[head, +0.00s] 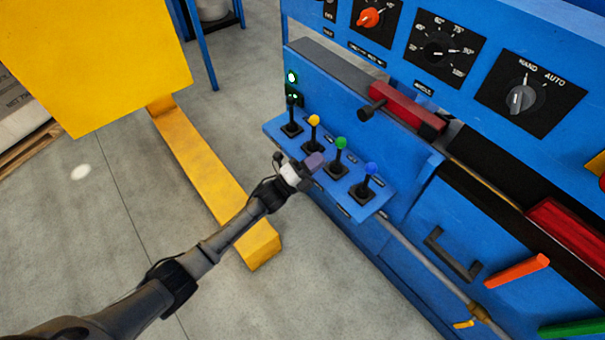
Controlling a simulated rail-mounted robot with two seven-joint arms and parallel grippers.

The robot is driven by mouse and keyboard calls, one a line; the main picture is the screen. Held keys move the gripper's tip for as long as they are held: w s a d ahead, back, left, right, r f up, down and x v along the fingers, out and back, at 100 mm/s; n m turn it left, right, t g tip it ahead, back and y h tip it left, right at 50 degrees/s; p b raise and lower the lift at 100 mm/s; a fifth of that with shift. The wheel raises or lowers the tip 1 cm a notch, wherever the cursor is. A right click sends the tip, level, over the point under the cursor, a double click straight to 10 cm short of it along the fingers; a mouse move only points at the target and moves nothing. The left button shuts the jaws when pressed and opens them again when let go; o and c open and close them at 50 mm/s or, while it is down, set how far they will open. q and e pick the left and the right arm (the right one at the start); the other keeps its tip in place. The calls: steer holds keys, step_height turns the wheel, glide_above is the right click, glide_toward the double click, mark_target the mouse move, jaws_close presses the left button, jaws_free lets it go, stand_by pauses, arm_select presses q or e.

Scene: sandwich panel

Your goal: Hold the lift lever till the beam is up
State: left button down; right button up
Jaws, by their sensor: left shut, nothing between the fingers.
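Several small levers stand in a row on a blue shelf (350,208) on the front of the blue machine. They are a black-knobbed lever (292,122), a yellow-knobbed lever (313,122), a green-knobbed lever (340,145) and a blue-knobbed lever (370,170). Their labels are too small to read, so I cannot tell which is the lift lever. My left gripper (314,162) is shut and empty, at the shelf's front side near the yellow and green levers. I cannot tell whether it touches one. The beam cannot be made out for certain. My right gripper is not in view.
A green lamp (291,77) glows above the black lever. A red block with a black handle (372,108) sits above the shelf. Dial panels (440,50) are higher up. A yellow floor beam (205,170) lies behind my left arm; grey floor (90,215) is open at left.

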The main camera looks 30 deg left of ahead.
mark_target(339, 156)
arm_select(q)
steer(key=shift+b+x, duration=0.8)
steer(key=shift+x, duration=1.35)
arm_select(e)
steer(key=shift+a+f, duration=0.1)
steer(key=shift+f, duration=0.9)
